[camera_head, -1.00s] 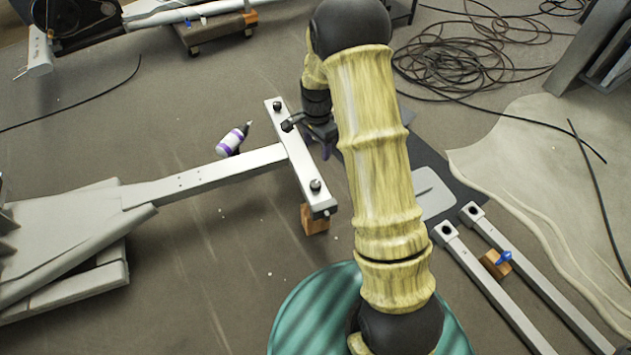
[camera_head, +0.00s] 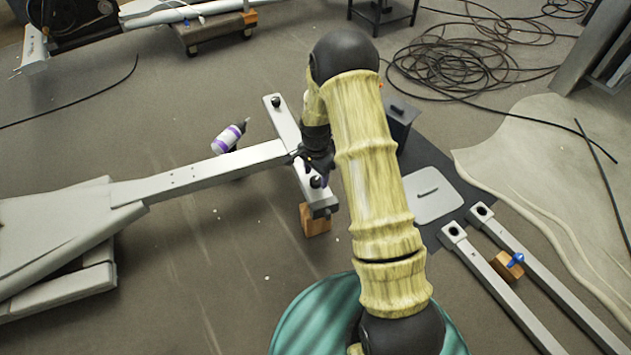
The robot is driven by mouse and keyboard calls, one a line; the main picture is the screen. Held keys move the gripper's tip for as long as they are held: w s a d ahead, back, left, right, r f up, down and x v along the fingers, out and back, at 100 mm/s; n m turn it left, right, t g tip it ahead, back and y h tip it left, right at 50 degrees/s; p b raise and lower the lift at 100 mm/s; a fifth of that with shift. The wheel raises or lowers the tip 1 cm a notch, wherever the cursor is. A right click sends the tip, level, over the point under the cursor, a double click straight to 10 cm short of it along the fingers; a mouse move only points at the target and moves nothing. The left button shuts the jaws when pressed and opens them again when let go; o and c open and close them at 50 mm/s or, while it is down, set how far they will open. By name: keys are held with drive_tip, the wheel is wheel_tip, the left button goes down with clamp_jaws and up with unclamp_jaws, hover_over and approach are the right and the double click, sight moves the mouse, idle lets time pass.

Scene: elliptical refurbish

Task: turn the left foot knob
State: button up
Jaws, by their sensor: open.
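A pale grey crossbar (camera_head: 283,122) lies at the end of a long beam, with a black knob near each end. The far knob (camera_head: 276,101) stands clear on the upper left end. The near knob (camera_head: 316,181) is on the lower right end. My gripper (camera_head: 314,167) is open just above and beside the near knob, pointing down over the crossbar. Its fingers partly overlap the bar's middle. I cannot tell whether they touch the knob.
A wooden block (camera_head: 314,220) supports the near end of the crossbar. A white and purple bottle (camera_head: 228,138) is beside the beam (camera_head: 215,170). Two grey legs (camera_head: 500,285) lie at right by another block. A black bin (camera_head: 400,115) stands behind my arm. Cables lie coiled at back right.

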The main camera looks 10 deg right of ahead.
drive_tip(key=shift+f, duration=0.75)
drive_tip(key=c, duration=1)
